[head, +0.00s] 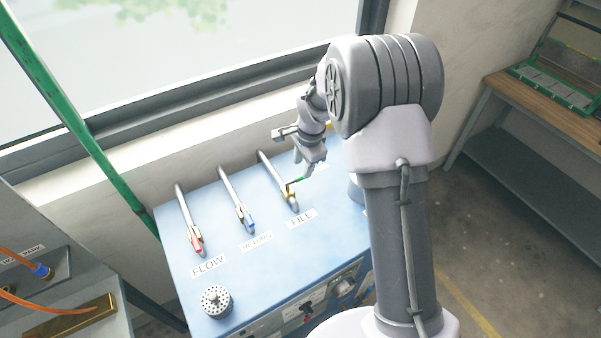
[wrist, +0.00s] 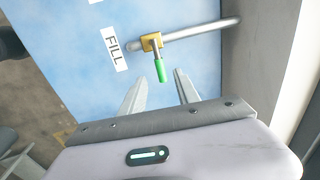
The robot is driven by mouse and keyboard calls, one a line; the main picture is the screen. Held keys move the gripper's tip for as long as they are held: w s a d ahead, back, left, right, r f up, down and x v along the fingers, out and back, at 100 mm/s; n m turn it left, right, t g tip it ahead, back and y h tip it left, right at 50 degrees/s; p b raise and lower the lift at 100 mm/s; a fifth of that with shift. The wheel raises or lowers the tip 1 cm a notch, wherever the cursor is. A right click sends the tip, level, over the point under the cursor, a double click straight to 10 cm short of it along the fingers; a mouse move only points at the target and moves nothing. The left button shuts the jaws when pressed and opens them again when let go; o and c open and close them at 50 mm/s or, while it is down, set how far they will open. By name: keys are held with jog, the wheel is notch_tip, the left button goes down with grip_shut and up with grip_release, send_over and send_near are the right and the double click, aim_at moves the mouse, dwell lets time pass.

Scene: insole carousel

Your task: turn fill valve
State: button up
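The fill valve is a brass body (wrist: 151,41) on a grey pipe, with a short handle ending in a green grip (wrist: 160,71). In the head view the green grip (head: 297,181) shows beside the pipe end above the FILL label (head: 301,217). My gripper (wrist: 160,78) is open and empty. In the wrist view its two fingers point toward the valve, and the green grip appears between and just ahead of the fingertips. I see no contact. In the head view my gripper (head: 294,155) is over the back right of the blue cabinet.
The blue cabinet (head: 235,285) also carries a red-handled FLOW valve (head: 197,244) and a blue-handled valve (head: 245,220) to the left. A round perforated cap (head: 215,301) is at its front. A window sill (head: 180,140) runs behind. A wooden bench (head: 545,100) stands at right.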

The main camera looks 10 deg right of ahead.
aim_at(300, 176)
jog(key=f, duration=0.4)
jog(key=shift+w+a+f, duration=0.15)
jog(key=shift+w+f, duration=0.4)
jog(key=shift+f, duration=0.2)
grip_shut()
dwell(0.7)
